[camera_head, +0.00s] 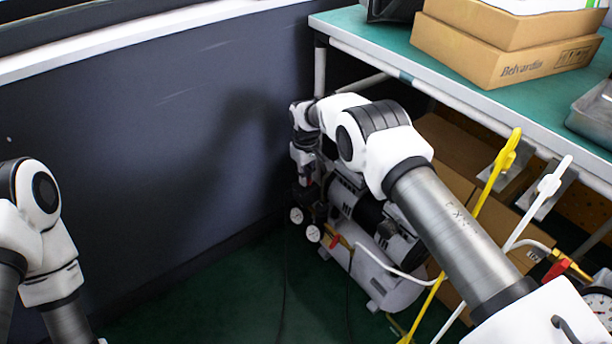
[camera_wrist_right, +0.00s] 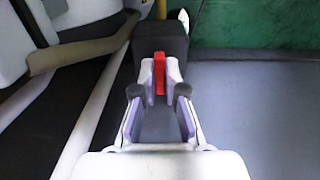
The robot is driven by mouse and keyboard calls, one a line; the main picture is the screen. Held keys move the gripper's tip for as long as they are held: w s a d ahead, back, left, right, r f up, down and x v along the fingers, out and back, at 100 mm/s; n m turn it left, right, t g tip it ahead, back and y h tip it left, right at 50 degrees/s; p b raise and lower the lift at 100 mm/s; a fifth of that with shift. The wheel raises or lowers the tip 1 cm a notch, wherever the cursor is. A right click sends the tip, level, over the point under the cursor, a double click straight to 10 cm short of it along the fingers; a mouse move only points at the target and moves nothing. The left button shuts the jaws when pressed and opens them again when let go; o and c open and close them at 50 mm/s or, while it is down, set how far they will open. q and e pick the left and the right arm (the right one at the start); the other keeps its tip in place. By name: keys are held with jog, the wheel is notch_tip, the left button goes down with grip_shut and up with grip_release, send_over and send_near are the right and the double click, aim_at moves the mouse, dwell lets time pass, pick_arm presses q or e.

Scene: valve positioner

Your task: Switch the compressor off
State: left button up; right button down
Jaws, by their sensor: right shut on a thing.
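The compressor (camera_head: 372,270) stands on the green floor in the corner, with a white tank and a black and white motor above it. A red switch (camera_wrist_right: 159,72) sits on its black switch box (camera_wrist_right: 165,36) in the right wrist view. My right gripper (camera_wrist_right: 159,82) is shut on the red switch, with one fingertip on each side of it. In the head view my right arm reaches over the compressor, and its gripper points down at the left end; the switch cannot be made out there. My left gripper is out of view; only part of the left arm shows.
A dark wall (camera_head: 180,130) stands close to the left of the compressor. A green-topped table (camera_head: 390,45) with cardboard boxes (camera_head: 500,60) overhangs at the right. Two gauges (camera_head: 305,225) are at the compressor's left end. Yellow and white hoses (camera_head: 484,200) hang at the right.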

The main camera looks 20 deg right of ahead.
jog(key=c, duration=1.2)
grip_release()
jog(key=shift+c, duration=0.2)
notch_tip(320, 180, up, 12)
